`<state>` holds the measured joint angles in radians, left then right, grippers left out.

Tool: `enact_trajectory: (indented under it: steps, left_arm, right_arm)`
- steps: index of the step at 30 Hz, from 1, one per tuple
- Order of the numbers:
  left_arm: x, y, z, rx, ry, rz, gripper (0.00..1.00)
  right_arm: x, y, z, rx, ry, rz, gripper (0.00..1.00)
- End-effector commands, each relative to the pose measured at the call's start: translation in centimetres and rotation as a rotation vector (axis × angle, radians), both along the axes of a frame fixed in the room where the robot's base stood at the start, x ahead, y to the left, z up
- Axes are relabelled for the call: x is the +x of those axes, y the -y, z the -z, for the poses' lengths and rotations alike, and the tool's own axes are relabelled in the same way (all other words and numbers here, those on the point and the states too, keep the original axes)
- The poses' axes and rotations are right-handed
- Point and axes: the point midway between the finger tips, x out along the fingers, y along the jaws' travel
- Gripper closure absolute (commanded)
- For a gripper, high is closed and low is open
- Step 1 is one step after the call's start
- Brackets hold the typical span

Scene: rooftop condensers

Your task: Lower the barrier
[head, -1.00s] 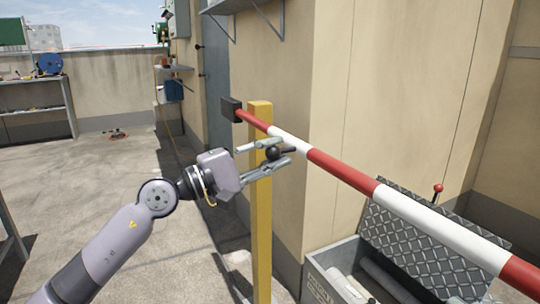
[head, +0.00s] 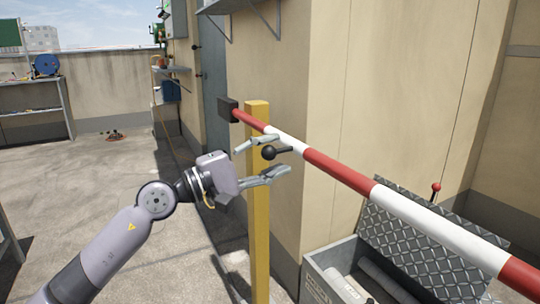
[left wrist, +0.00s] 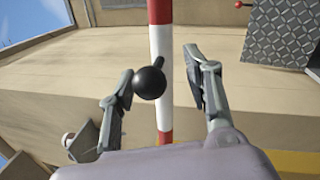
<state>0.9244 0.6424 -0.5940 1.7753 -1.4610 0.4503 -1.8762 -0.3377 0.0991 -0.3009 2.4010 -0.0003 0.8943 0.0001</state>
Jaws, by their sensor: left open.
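The red and white barrier pole (head: 395,202) runs from beside the top of the yellow post (head: 259,220) down to the right edge of the head view. It looks about level. A black block (head: 228,110) is on its far end. A black ball knob (head: 268,152) sticks out from the pole near the post; it also shows in the left wrist view (left wrist: 149,82). My left gripper (head: 281,156) is open, with its fingers on either side of the knob. In the left wrist view the knob is nearer the left finger. My right gripper is not in view.
An open box with a tread-plate lid (head: 390,238) and rolls inside stands below the pole, near the wall. A small red-knobbed lever (head: 436,190) is behind it. Shelving (head: 35,100) stands at the far left. The floor at left is mostly clear.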

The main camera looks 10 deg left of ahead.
Motion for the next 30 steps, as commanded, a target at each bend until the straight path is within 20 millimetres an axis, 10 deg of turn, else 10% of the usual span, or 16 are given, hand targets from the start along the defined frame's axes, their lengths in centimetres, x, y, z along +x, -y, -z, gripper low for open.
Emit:
enact_trajectory:
  steps: [8, 30]
  left_arm:
    - [-0.3, -0.4, -0.1, -0.003, 0.003, -0.001, 0.54]
    - [-6.4, -9.5, 2.2, -0.001, 0.0, 0.001, 0.54]
  right_arm:
    - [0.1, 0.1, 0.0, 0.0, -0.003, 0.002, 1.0]
    - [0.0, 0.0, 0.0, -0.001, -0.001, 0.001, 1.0]
